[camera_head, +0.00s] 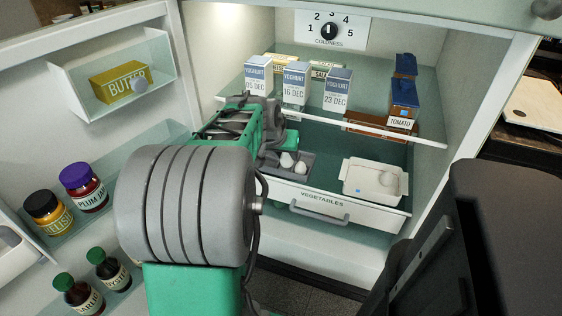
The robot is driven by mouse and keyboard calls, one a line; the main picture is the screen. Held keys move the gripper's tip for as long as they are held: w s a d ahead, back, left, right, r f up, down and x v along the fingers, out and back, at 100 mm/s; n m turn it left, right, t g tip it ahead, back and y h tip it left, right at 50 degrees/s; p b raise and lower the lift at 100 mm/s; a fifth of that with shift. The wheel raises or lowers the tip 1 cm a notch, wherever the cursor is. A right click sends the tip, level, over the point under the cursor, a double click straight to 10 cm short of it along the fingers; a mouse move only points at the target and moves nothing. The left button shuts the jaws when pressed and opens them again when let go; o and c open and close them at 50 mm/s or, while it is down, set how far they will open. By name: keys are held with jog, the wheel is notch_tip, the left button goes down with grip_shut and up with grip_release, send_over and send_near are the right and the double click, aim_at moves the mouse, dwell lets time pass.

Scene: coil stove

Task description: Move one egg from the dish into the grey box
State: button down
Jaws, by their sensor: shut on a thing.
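The white dish (352,184) stands on the right of the drawer top inside the open fridge, with one white egg (388,179) in it. The grey box (303,156) is left of the dish. White eggs (301,167) show at the box, one close beside my gripper (277,158). My gripper reaches in at the box's left side, low over it. It is shut on an egg, but its fingertips are mostly hidden by my wrist, so the exact hold and the egg's contact with the box are unclear. The box's left part is hidden too.
A glass shelf above holds several yoghurt cartons (296,84) and a tomato pack (403,100); its front edge runs just above the box and dish. The vegetables drawer (335,210) lies below. The open door with butter (119,82) and jars (84,188) is left.

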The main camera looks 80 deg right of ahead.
jog(key=w+d+f+b, duration=0.1)
jog(key=d+f, duration=0.2)
jog(key=w+d+f, duration=0.1)
jog(key=d+f, duration=0.2)
jog(key=d, duration=0.1)
jog(key=w+d+f+b, duration=0.1)
jog(key=d+f, duration=0.2)
jog(key=shift+w+d+b, duration=0.15)
jog(key=shift+d+b, duration=0.15)
jog(key=shift+d, duration=0.1)
jog(key=shift+f+b, duration=0.3)
jog(key=shift+f, duration=1.15)
jog(key=shift+f, duration=0.2)
jog(key=c, duration=1.2)
grip_release()
jog(key=shift+r, duration=0.1)
